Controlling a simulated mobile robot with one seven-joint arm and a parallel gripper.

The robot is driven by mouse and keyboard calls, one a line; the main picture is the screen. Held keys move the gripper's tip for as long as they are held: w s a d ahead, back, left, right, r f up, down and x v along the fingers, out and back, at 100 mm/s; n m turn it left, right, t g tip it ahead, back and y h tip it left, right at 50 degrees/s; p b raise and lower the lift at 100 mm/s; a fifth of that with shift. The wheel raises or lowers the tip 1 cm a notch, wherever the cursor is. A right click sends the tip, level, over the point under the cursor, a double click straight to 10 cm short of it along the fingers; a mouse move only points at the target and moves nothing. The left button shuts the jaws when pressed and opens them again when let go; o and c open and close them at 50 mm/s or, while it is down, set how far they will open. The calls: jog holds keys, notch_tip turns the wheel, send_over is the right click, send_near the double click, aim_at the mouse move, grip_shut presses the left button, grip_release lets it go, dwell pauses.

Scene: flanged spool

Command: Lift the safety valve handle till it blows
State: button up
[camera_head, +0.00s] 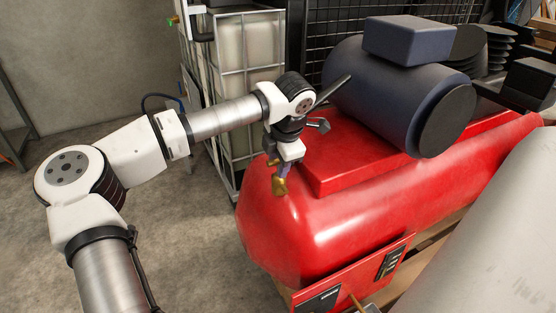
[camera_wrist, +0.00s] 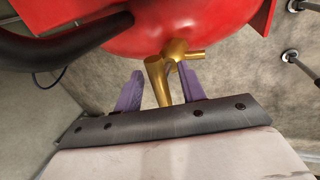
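The safety valve (camera_wrist: 177,50) is brass and sits on the rounded end of the red tank (camera_head: 290,215), with a short stub pointing right in the wrist view. A tapered brass piece (camera_wrist: 157,72), apparently its handle, reaches from it toward my gripper (camera_wrist: 160,69). My gripper's two purple fingers stand apart, one on each side of this piece. A gap shows on the left; the right finger is close to the brass, and I cannot tell if it touches. In the head view the brass (camera_head: 281,187) shows just below my gripper (camera_head: 285,168), whose fingers are mostly hidden.
A dark blue motor (camera_head: 385,90) lies on top of the tank, with a dark pipe (camera_head: 333,89) close to my wrist. A caged white container (camera_head: 250,48) stands behind my arm. The concrete floor (camera_head: 190,240) left of the tank is clear.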

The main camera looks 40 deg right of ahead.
jog(key=shift+c, duration=0.3)
grip_shut()
jog(key=shift+r+p, duration=0.45)
jog(key=shift+r, duration=0.5)
dwell(1.3)
jog(key=shift+f+b, duration=0.8)
jog(key=shift+f, duration=0.1)
dwell(0.3)
jog(key=shift+o, duration=1.9)
grip_release()
jog(key=shift+r, duration=0.1)
